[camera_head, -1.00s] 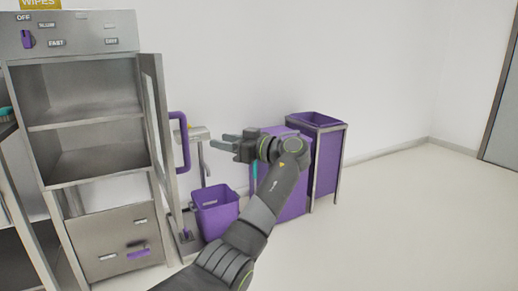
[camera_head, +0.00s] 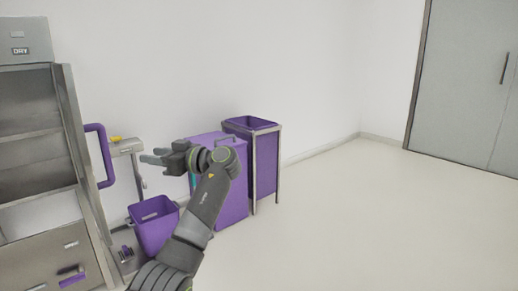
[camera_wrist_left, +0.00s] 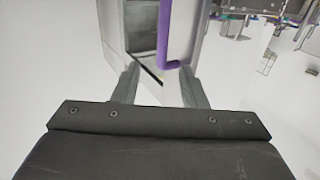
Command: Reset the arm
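My left arm reaches up from the bottom of the head view. Its gripper (camera_head: 152,159) points to the left and is open, with nothing between its fingers. In the left wrist view the two fingers of the left gripper (camera_wrist_left: 158,85) stand apart with an empty gap. In the head view the gripper is in front of the wall, between the steel cabinet and the purple bins as seen from here. My right gripper is in neither view.
A steel cabinet (camera_head: 32,120) with its door swung open and a purple handle (camera_head: 103,154) stands at the left. A small purple bucket (camera_head: 155,228) and a tall purple bin (camera_head: 264,165) stand near the wall. The floor (camera_head: 380,225) at the right is clear, up to a grey door (camera_head: 468,80).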

